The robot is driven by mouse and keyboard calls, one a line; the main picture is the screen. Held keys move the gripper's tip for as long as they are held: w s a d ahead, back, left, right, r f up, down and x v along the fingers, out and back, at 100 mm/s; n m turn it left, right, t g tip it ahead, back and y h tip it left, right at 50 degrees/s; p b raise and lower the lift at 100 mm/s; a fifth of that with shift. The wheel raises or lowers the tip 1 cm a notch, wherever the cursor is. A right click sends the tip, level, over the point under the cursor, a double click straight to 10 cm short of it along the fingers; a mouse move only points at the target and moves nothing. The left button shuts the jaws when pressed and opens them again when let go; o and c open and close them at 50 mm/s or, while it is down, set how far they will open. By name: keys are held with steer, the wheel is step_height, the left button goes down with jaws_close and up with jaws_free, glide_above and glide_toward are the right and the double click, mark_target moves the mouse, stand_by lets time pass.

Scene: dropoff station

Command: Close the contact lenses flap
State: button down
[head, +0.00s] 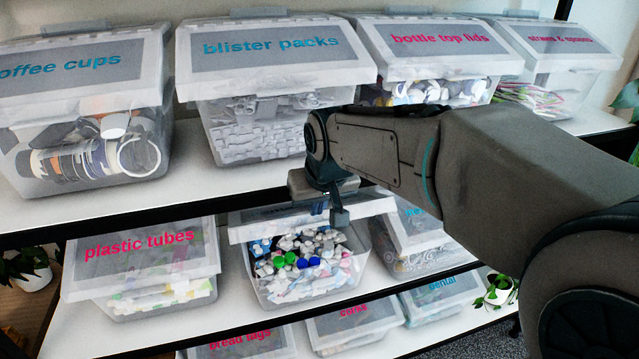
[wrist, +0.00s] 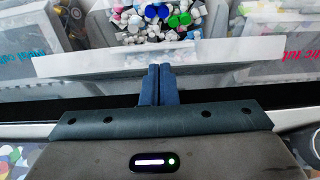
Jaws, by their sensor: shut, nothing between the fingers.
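The open bin (head: 306,299) in the middle of the lower shelf holds many small white, blue and green pieces; I take it as the contact lenses bin, though no label on it is readable. Its flap (head: 262,228) is raised, and the front of the bin is uncovered. In the wrist view the flap (wrist: 90,64) is a pale translucent strip across the picture, with the pieces beyond it. My gripper (head: 338,215) is shut and empty, pointing down in front of the flap; its fingertips also show in the wrist view (wrist: 158,68). Whether they touch the flap I cannot tell.
The closed plastic tubes bin (head: 140,245) stands to the left, and another lidded bin (head: 412,235) is close on the right. The upper shelf (head: 240,184) runs just above, near my wrist. More lidded bins (head: 355,318) sit below.

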steer(key=shift+x, duration=1.25)
steer(key=shift+f, duration=0.1)
